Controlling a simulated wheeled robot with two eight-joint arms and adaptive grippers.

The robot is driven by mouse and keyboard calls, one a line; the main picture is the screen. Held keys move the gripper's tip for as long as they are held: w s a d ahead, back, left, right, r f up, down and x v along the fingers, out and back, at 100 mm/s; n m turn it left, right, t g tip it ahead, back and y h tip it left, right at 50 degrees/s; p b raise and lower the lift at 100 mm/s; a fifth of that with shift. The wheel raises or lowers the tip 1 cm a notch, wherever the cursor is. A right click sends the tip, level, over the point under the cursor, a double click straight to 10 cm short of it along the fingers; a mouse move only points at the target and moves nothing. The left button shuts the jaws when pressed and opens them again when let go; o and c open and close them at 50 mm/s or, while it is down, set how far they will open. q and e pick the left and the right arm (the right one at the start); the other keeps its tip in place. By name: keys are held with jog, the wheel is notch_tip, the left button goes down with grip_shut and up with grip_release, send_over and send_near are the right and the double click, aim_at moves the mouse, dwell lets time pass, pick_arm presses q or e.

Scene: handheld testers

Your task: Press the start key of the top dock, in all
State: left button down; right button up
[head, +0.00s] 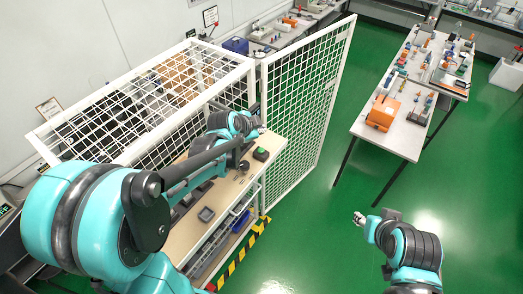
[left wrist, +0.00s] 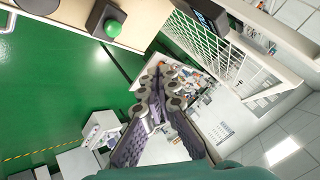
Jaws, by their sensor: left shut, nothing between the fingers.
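A dark box with a green button (head: 261,154) sits on the wooden bench (head: 228,190), and it also shows at the top of the left wrist view (left wrist: 113,27). My left gripper (head: 258,123) is beyond this box in the head view, partly hidden by its own arm. In the left wrist view my left gripper (left wrist: 155,88) has its fingertips together with nothing between them, apart from the green button. My right gripper (head: 358,218) is over the green floor, far from the bench, and too small to read. I cannot tell any top dock or its start key apart; my left arm covers part of the bench.
A white mesh fence (head: 308,110) stands behind and right of the bench. A small grey tray (head: 206,214) lies on the bench. A white table (head: 398,140) with an orange box (head: 383,112) and several small items stands at the right. The green floor between is clear.

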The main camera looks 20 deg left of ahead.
aim_at(260, 151)
pick_arm(q)
notch_tip(260, 151, down, 7)
jog(key=b, duration=0.5)
jog(key=shift+s+f+b, duration=0.15)
jog(key=shift+f+b, duration=0.1)
jog(key=shift+b, duration=0.05)
jog(key=shift+f, duration=0.1)
dwell(0.9)
jog(key=shift+f+b, duration=0.3)
jog(key=shift+b, duration=0.15)
jog(key=shift+f+b, duration=0.45)
dwell(0.5)
jog(key=shift+r, duration=0.1)
jog(key=shift+r+p, duration=0.65)
jog(key=shift+r, duration=0.15)
